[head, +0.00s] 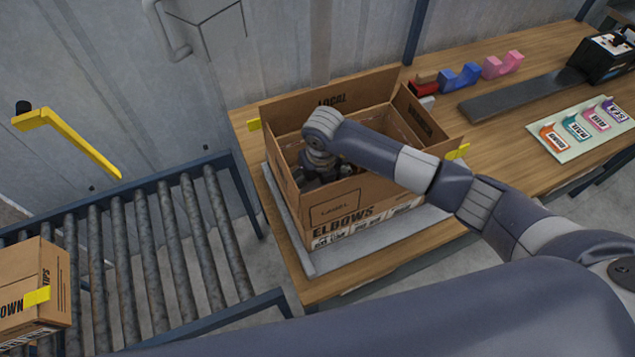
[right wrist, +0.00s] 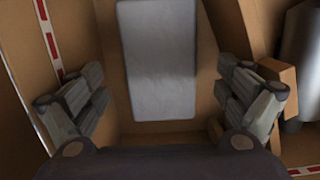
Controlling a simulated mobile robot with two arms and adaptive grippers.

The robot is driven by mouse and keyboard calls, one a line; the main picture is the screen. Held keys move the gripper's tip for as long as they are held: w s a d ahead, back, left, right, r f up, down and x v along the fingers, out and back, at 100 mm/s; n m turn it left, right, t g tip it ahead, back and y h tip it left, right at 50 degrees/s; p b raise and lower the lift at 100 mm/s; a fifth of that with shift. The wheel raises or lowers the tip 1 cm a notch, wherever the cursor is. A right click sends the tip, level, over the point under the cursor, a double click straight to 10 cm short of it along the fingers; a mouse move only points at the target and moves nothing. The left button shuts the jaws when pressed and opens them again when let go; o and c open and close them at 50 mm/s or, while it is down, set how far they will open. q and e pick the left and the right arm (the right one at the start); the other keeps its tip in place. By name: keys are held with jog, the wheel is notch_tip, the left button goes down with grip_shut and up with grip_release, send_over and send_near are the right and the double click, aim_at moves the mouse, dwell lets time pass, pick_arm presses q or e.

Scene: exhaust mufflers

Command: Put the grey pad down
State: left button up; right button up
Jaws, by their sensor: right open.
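The grey pad (right wrist: 158,60) shows in the right wrist view as a flat, pale grey rectangle inside the cardboard box (head: 360,208), with brown cardboard around it. My right gripper (right wrist: 163,90) is open, its fingers spread to either side of the pad's lower part in the picture and apart from it. In the head view the right gripper (head: 322,168) is down inside the open box, partly hidden by its own wrist and the box walls. The pad cannot be made out in the head view. My left gripper is not in view.
The box stands on a grey mat (head: 308,262) on the wooden table (head: 245,125), flaps up. A metallic cylinder (right wrist: 305,60) shows at the right in the wrist view. Tape dispensers (head: 460,78), a dark bar (head: 520,97) and label cards lie right; a roller conveyor (head: 150,250) is left.

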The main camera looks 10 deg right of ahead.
jog(key=shift+r+p, duration=0.55)
jog(key=shift+p, duration=0.05)
notch_tip(320, 180, up, 8)
jog(key=b, duration=0.2)
jog(key=shift+s+f, duration=0.25)
jog(key=shift+s, duration=0.2)
jog(key=shift+d, duration=0.1)
jog(key=shift+w, duration=0.1)
